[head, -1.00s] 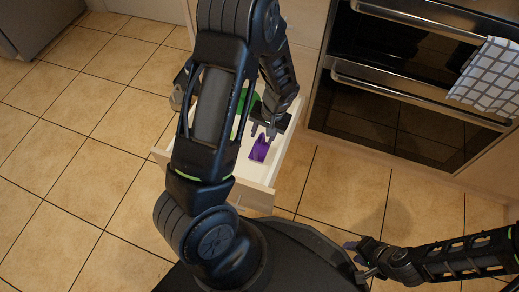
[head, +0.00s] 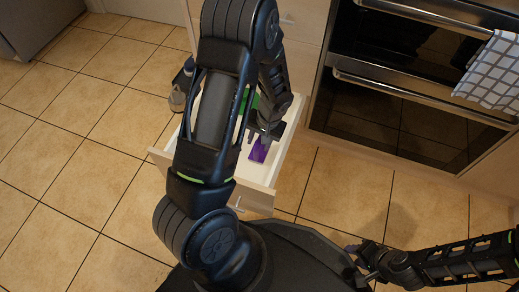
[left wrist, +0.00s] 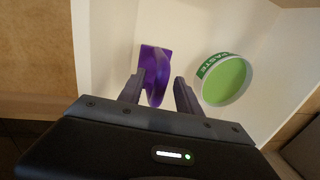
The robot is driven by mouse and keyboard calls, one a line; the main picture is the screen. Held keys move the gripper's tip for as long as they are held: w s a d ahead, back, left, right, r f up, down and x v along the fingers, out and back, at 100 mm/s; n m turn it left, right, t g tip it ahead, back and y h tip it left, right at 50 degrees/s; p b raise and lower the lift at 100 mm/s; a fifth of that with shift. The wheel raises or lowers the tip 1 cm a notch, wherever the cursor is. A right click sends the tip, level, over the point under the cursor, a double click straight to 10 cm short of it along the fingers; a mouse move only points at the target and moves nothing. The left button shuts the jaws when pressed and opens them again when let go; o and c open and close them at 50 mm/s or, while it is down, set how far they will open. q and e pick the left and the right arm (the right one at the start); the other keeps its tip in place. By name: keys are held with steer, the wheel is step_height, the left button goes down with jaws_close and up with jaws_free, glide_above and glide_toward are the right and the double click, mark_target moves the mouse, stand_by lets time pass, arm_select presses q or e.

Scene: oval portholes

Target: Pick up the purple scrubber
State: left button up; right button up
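The purple scrubber (head: 258,151) lies on the white floor of an open drawer (head: 258,198). It also shows in the left wrist view (left wrist: 155,60), with an upright purple ridge between the fingers. My left gripper (head: 264,134) is over the scrubber in the drawer. In the left wrist view its fingers (left wrist: 161,92) are apart, one on each side of the ridge, with a gap on the right side. Contact cannot be told. My right gripper (head: 358,263) is low on the right, away from the drawer, and its fingers look spread and empty.
A round green-and-white container (left wrist: 226,80) is in the drawer, right of the scrubber in the left wrist view. The drawer walls are close around my left gripper. An oven (head: 410,110) with a checked towel (head: 492,72) stands right of the drawer. Tiled floor is clear on the left.

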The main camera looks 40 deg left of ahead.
arm_select(q)
jaws_close()
stand_by(1.2)
